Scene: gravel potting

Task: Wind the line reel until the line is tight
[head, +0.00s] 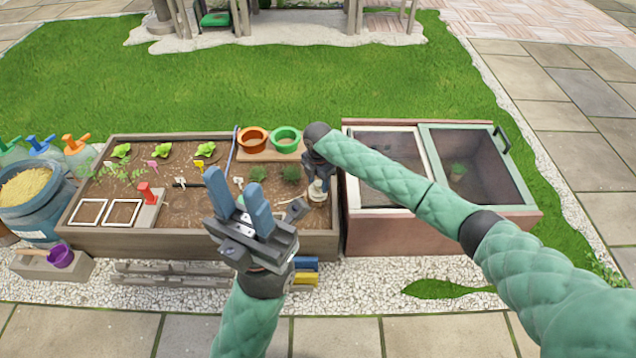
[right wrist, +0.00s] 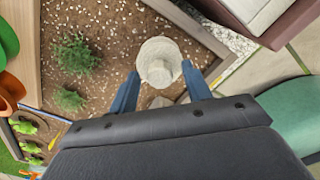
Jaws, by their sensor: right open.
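A pale, round, knobbed piece, which looks like the line reel (right wrist: 160,62), stands on the soil near the bed's corner in the right wrist view. It also shows partly in the head view (head: 318,189), below my right gripper. My right gripper (right wrist: 160,88) is open, with its blue fingers on either side of the reel's near edge; I cannot tell whether they touch it. In the head view my right gripper (head: 318,178) is partly hidden by its own arm. My left gripper (head: 240,200) is open and empty, raised in front of the bed. I cannot make out the line.
The wooden planter bed (head: 190,243) holds seedlings and shrubs. Orange (head: 252,140) and green (head: 285,139) pots stand at its back. A cold frame (head: 390,228) adjoins it on the right. Spray bottles (head: 77,156) and a blue tub (head: 38,205) stand left. Gravel lies in front.

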